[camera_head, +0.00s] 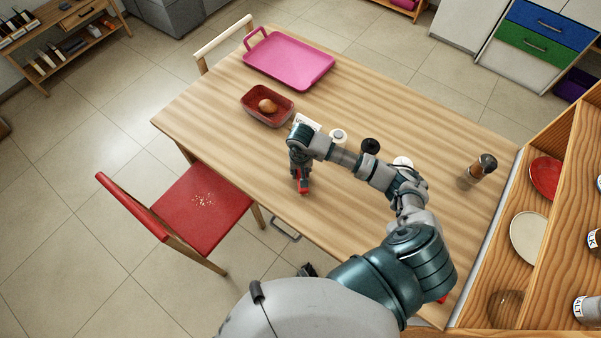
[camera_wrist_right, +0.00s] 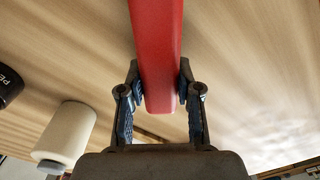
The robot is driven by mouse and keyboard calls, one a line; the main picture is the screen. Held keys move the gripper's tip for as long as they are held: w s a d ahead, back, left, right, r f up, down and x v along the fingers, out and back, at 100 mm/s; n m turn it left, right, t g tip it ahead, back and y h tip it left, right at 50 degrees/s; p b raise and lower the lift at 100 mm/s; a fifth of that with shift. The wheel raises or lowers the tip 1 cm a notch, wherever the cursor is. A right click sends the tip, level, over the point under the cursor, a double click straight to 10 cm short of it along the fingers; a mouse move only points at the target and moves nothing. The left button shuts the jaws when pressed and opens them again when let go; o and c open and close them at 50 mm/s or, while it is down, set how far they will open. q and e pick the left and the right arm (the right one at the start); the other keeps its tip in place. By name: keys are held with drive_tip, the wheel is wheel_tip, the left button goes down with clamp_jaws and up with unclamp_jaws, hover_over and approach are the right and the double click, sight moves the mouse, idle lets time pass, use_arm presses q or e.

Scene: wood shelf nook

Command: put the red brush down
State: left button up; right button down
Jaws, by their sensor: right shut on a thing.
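My right gripper (camera_head: 302,178) is shut on the red brush (camera_head: 304,188), over the wooden table (camera_head: 235,150) near its left front edge. In the right wrist view the brush (camera_wrist_right: 157,45) is a long red bar between the two fingers of the gripper (camera_wrist_right: 158,75). It runs away from the palm over the wood grain. The brush's far end is out of that view, and I cannot tell whether it touches the table. My left gripper is not in view.
A pink tray (camera_head: 290,60) and a red dish (camera_head: 251,105) with a brown item stand farther back. Small containers and a dark-topped shaker (camera_head: 480,167) are at right. A red chair (camera_head: 200,208) with crumbs stands left. Shelves (camera_head: 558,215) bound the right side.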

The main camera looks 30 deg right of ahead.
sight(300, 172)
drive_tip(key=shift+f, duration=0.55)
drive_tip(key=shift+a, duration=0.2)
drive_tip(key=c, duration=0.8)
unclamp_jaws()
drive_tip(key=shift+a, duration=0.1)
drive_tip(key=shift+d, duration=0.2)
drive_tip(key=r, duration=1.1)
drive_tip(key=shift+a+r, duration=0.2)
drive_tip(key=shift+r, duration=0.2)
drive_tip(key=shift+d+r, duration=0.1)
drive_tip(key=shift+r, duration=0.05)
